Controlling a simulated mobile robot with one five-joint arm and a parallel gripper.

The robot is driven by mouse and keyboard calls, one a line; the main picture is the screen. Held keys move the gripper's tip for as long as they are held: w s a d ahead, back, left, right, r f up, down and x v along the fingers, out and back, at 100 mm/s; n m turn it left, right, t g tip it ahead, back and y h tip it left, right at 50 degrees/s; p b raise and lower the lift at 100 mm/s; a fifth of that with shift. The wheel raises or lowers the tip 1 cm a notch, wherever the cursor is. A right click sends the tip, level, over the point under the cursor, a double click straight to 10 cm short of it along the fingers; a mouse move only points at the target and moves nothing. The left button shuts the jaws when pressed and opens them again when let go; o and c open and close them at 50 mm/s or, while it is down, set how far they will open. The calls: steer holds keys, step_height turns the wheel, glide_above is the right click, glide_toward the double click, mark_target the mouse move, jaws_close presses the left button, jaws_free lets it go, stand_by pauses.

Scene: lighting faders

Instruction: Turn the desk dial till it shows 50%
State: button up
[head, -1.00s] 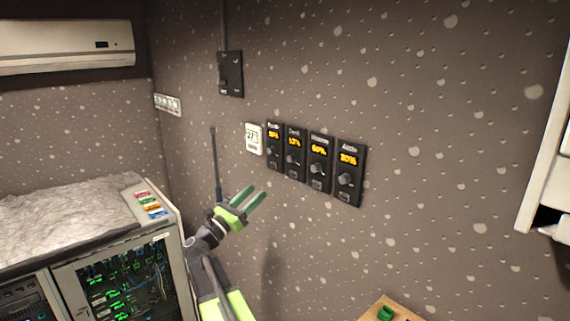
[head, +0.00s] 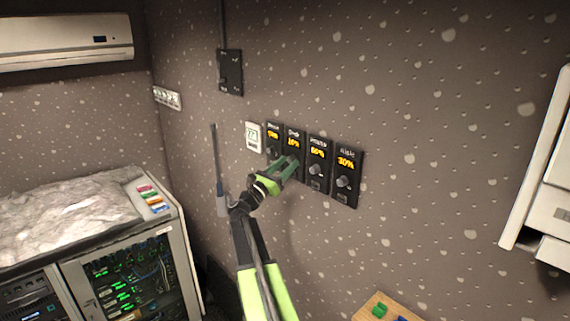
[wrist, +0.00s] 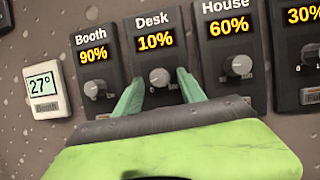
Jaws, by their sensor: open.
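The desk dial is a grey knob (wrist: 160,77) on a black wall panel labelled Desk, whose orange display (wrist: 155,41) reads 10% in the wrist view. The Desk panel (head: 294,138) is the second of the row in the head view, where my gripper hides its knob. My gripper (wrist: 160,86) is open, with one green finger on each side of the Desk knob. It also shows at the panel in the head view (head: 294,166). I cannot tell whether the fingers touch the knob.
The Booth panel (wrist: 96,70) at 90% is left of Desk, and the House panel (wrist: 230,50) at 60% is right. Beyond House is a panel at 30% (head: 346,175). A white 27° thermostat (wrist: 44,90) hangs left of Booth. A server rack (head: 120,275) stands lower left.

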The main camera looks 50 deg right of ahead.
steer(key=shift+a, duration=0.1)
jaws_close()
steer(key=shift+w+m, duration=0.15)
steer(key=shift+m, duration=0.25)
